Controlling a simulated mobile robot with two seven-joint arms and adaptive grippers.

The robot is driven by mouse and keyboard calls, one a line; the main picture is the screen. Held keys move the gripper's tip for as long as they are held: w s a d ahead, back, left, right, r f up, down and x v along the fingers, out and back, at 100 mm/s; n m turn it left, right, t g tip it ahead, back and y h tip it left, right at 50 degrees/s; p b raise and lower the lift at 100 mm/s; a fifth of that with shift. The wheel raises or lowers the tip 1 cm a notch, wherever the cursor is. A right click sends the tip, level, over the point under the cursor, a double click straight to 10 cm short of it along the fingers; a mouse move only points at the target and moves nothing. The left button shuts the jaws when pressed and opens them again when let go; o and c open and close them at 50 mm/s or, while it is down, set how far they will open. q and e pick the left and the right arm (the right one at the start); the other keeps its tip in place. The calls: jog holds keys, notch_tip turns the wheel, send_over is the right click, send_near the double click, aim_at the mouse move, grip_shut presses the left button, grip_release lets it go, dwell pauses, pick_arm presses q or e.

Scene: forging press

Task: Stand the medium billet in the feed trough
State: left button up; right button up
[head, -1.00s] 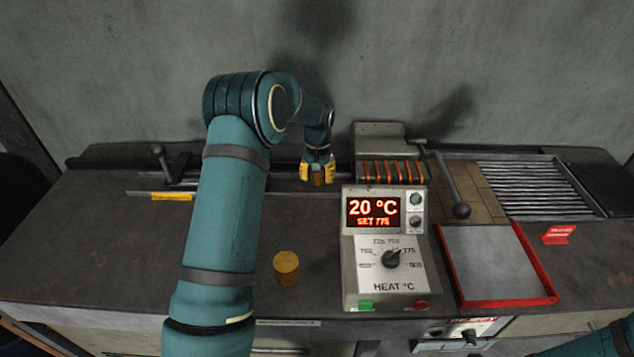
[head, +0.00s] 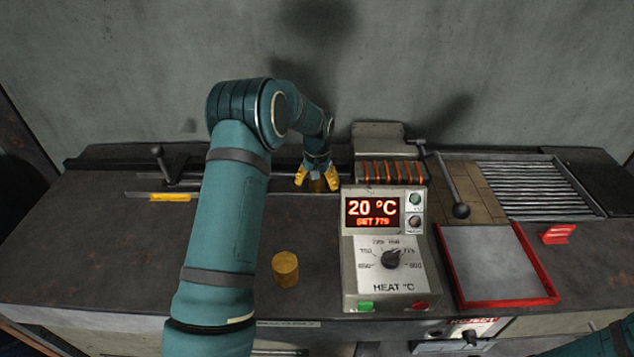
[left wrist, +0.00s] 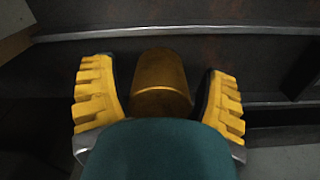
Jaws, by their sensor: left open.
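A brass-coloured billet, which I take for the medium billet (head: 317,185), stands at the feed trough (head: 285,178) at the back of the bench, left of the orange coil. My left gripper (head: 317,183) is open over it, with its yellow fingers on both sides. In the left wrist view the billet (left wrist: 162,85) sits between the spread fingers (left wrist: 160,100), with gaps on both sides, beside a dark rail. Its lower end is hard to see. My right gripper is not in view.
Another billet (head: 286,268) stands on the bench front. The heater box (head: 386,250) reads 20 °C. A coil (head: 390,172), a lever (head: 452,190), a red-rimmed tray (head: 552,297) and a ribbed rack (head: 540,188) lie to the right. The front left bench is clear.

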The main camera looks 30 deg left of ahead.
pick_arm(q)
notch_tip(320, 180, up, 12)
jog(key=shift+r+p, duration=0.15)
jog(key=shift+p, duration=0.65)
